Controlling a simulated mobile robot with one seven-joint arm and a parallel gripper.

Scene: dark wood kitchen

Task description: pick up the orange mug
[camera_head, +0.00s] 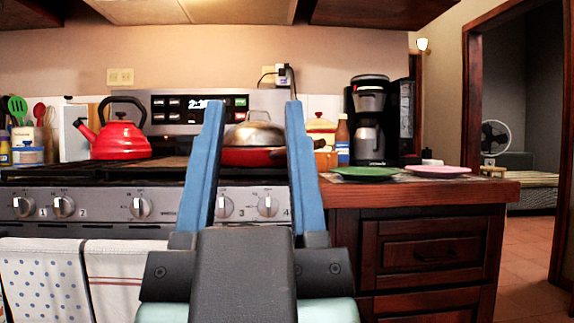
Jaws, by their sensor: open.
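My gripper (253,106) reaches forward in the middle of the view, its two blue fingers spread apart with nothing between them. The fingers stand in front of the stove. A small orange-brown thing (326,161) shows just right of the right finger, on the counter beside the stove. It may be the orange mug, but the finger hides part of it and I cannot tell its full shape. No other orange mug shows clearly.
A red kettle (120,137) and a red pan (252,156) with a metal lid sit on the stove (100,204). A green plate (366,173), a pink plate (437,171), a bottle (342,140) and a coffee maker (369,120) stand on the right counter. Open floor lies far right.

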